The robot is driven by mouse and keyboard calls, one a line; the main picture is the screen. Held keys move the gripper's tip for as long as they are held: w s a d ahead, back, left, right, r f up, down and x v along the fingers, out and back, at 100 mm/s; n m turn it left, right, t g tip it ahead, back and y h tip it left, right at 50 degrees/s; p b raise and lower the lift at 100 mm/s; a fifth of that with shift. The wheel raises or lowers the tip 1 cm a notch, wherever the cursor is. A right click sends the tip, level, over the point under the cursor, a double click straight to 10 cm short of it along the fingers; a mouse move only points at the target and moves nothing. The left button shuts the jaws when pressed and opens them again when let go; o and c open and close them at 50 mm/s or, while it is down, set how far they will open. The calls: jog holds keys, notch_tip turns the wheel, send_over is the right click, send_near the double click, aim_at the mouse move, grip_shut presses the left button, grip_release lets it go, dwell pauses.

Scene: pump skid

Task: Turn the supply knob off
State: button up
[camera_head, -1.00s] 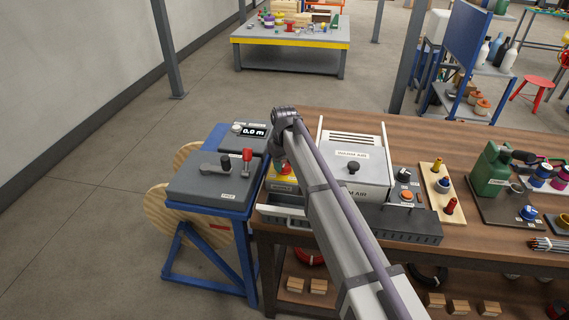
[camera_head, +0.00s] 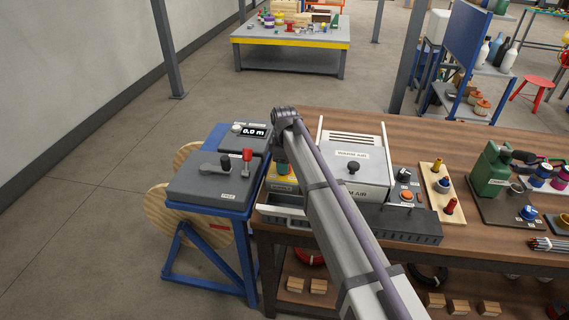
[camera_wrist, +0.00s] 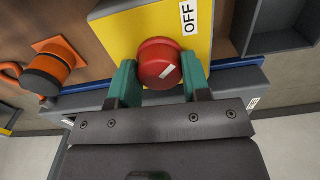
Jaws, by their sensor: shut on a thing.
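The supply knob (camera_wrist: 160,63) is red and round with a white mark on its face, set on a yellow panel (camera_wrist: 118,35). The mark is slanted in the wrist view. A white OFF label (camera_wrist: 188,17) lies on the panel, up and to the right of the knob. My gripper (camera_wrist: 160,68) has its teal fingers on either side of the knob, shut on it. In the head view my arm covers most of this area; the yellow panel (camera_head: 280,187) shows just left of it, and the knob cannot be made out.
An orange-and-black knob (camera_wrist: 48,72) is left of the panel in the wrist view. In the head view, a warm air box (camera_head: 352,172) stands right of my arm and a grey-topped cable stand (camera_head: 210,185) to the left. A dark slotted tray (camera_head: 410,225) runs along the bench front.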

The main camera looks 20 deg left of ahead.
jog(key=shift+n, duration=0.4)
jog(key=o, duration=0.9)
notch_tip(320, 180, up, 11)
jog(key=p, duration=1)
jog(key=shift+f+p, duration=0.1)
jog(key=shift+p, duration=0.3)
